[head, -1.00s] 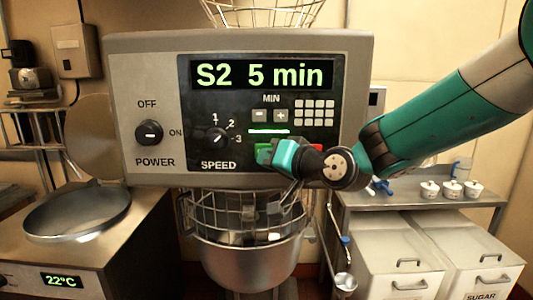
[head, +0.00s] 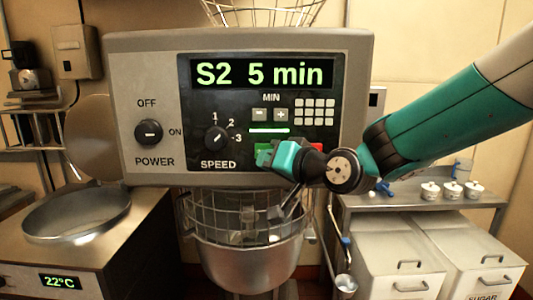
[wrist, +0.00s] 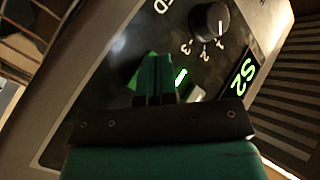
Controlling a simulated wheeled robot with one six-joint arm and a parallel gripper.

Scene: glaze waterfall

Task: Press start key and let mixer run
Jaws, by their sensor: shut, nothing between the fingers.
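The green start key (head: 262,157) sits low on the panel, partly hidden by my gripper (head: 274,154). My gripper is shut and empty, its fingertips at the green key; I cannot tell whether they press it. In the wrist view the shut fingers (wrist: 154,82) cover part of the green key (wrist: 132,82). The power knob (head: 148,132) points toward ON and the speed knob (head: 216,138) toward 2. A lit green bar (head: 269,130) shows below the minute keys.
The steel mixer bowl (head: 248,262) with its wire guard (head: 225,215) is below the panel. A red key (head: 317,148) is partly hidden behind my gripper. A shelf with small white pots (head: 430,190) and ingredient bins (head: 405,262) stands at right.

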